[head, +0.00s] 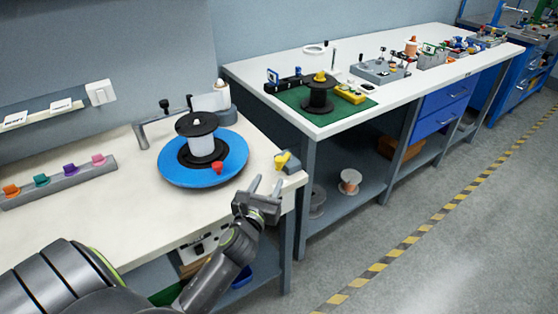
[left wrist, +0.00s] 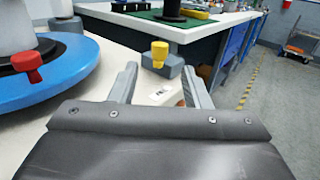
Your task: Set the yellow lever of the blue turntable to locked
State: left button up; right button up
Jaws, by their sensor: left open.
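The blue turntable (head: 231,163) sits near the right end of the left bench, with a black-flanged white spool (head: 201,146) on it and a red knob (head: 217,168) at its edge. The yellow lever (head: 282,159) stands on a small grey block by the bench corner, right of the turntable. My left gripper (head: 266,186) is open and empty, just in front of the lever. In the left wrist view, the yellow lever (left wrist: 160,53) is upright beyond and between the open fingertips (left wrist: 160,80), apart from them. The right gripper is not in view.
A grey rack with coloured knobs (head: 68,181) lies at the left of the bench. A grey bracket arm (head: 160,122) stands behind the turntable. A second bench holds a green mat (head: 322,116) with a black spool. Open floor lies to the right.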

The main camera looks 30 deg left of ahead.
aim_at(278, 163)
pick_arm(q)
jog(key=x, duration=1)
jog(key=shift+w, duration=0.2)
grip_shut()
